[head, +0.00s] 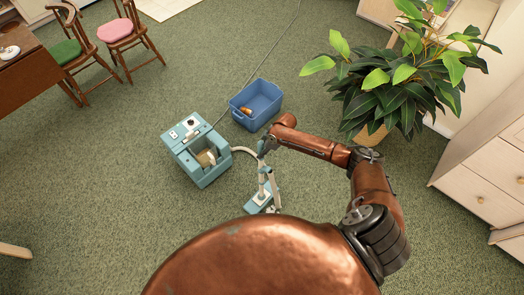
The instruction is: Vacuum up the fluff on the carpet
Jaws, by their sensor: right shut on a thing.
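A teal vacuum cleaner body (188,143) stands on the green carpet (130,210) left of centre, with a pale hose (243,150) running right from it. My right gripper (264,151) is shut on the upper part of the vacuum wand (269,182), though its fingers are small in the picture. The wand runs down to a teal floor head (262,201) on the carpet, just beyond my own body, which hides the carpet nearest me. I cannot make out any fluff against the speckled carpet. My left gripper is not in view.
A blue bin (258,100) with a small orange-brown item stands beyond my right gripper. A potted plant (385,95) and drawers (485,175) stand at the right. Chairs (122,30) and a wooden table (30,72) are at the upper left. Carpet at the left is open.

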